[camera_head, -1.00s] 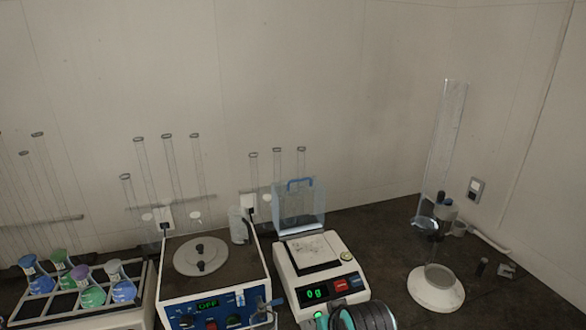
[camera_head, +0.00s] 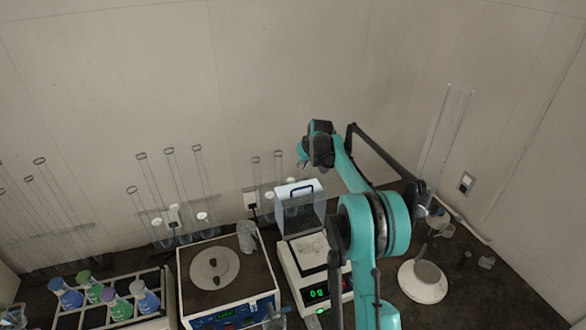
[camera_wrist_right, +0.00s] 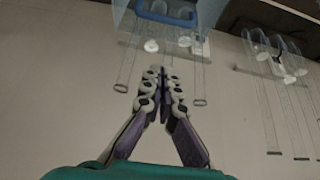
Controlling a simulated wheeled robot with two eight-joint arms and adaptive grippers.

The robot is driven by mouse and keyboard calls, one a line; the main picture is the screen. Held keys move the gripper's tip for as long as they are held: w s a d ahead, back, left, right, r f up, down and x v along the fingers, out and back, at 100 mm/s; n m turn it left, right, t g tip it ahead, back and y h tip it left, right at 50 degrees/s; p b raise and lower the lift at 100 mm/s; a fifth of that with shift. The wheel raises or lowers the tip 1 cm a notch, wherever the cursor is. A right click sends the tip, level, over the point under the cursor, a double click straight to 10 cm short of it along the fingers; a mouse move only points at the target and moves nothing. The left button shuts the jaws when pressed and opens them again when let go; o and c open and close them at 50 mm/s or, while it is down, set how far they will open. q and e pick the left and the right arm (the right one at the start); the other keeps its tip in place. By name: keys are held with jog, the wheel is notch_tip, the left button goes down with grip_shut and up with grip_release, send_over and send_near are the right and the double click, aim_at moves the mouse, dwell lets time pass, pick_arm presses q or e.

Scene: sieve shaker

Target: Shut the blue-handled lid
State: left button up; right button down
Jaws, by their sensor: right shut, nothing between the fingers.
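The clear lid (camera_head: 300,211) with its blue handle (camera_head: 302,190) stands upright, open, at the back of the white balance (camera_head: 318,293). In the right wrist view the lid (camera_wrist_right: 150,31) and blue handle (camera_wrist_right: 167,13) show upside down at the top. My right gripper (camera_wrist_right: 161,76) is shut and empty, its fingers together below the lid's picture. In the head view the right hand (camera_head: 304,157) is above and behind the lid, near the wall, apart from it; its fingertips are hard to make out. My left gripper is not in view.
A white device with a round plate (camera_head: 215,268) stands left of the balance. A rack (camera_head: 152,283) with several colored flasks is farther left. A white round base (camera_head: 422,282) with glassware is at right. Tall tubes (camera_head: 150,190) stand along the wall.

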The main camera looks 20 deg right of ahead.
send_over(301, 193)
jog(key=w, duration=0.4)
notch_tip(301, 193, down, 8)
jog(key=shift+s+f+p, duration=0.1)
jog(key=shift+f+p, duration=0.05)
jog(key=shift+p, duration=0.25)
jog(key=shift+s+f, duration=0.15)
jog(key=shift+s, duration=0.15)
jog(key=shift+s+a+f+p, duration=0.1)
jog(key=shift+s+f+p, duration=0.1)
jog(key=shift+s, duration=0.65)
jog(key=shift+s+f+p, duration=0.1)
jog(key=shift+s+f, duration=0.05)
jog(key=shift+s, duration=0.7)
jog(key=shift+w, duration=0.1)
jog(key=shift+s, duration=0.2)
